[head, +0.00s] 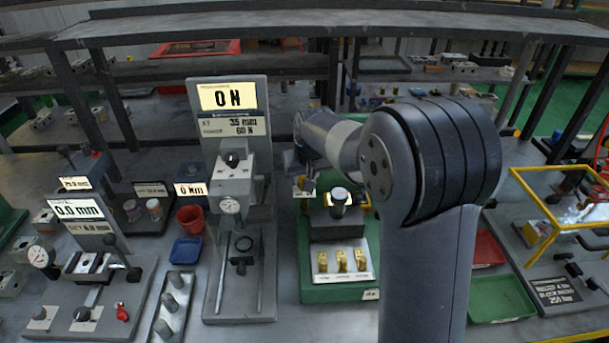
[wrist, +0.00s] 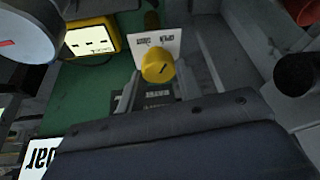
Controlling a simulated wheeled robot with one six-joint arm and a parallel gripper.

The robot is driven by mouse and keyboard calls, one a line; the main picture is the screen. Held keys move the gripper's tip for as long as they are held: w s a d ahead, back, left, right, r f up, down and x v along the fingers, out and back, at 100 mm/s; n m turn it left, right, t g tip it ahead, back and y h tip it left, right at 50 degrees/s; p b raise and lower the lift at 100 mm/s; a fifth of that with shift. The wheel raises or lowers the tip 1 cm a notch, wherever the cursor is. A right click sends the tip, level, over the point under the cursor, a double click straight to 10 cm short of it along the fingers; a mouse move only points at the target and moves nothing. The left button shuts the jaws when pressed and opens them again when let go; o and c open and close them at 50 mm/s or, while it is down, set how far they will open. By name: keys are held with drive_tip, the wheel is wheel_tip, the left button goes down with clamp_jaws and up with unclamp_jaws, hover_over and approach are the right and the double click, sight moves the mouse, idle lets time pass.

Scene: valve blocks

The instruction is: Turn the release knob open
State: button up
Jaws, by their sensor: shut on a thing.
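The release knob (wrist: 157,66) is yellow with a dark line on its face. It stands in front of a white card (wrist: 150,42) with small dark lettering in the wrist view. My gripper (wrist: 156,88) has its two grey fingers on either side of the knob and is shut on it. In the head view my gripper (head: 302,165) is at the back of the green station (head: 325,292). The knob is hidden there behind my gripper and arm. I cannot read the knob's setting against the card.
A yellow-framed display (wrist: 93,39) with dashes stands left of the knob, by a large round gauge (wrist: 24,28). A dark cylinder (wrist: 298,72) is at the right. The grey press stand (head: 240,305) reading 0 N stands close left of the green station.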

drive_tip(key=shift+m+h, duration=0.3)
drive_tip(key=shift+m, duration=0.5)
drive_tip(key=o, duration=1)
drive_tip(key=shift+c, duration=0.2)
drive_tip(key=v, duration=1)
drive_tip(key=shift+s+r+b, duration=0.25)
drive_tip(key=shift+r+b, duration=0.1)
drive_tip(key=shift+f, duration=0.15)
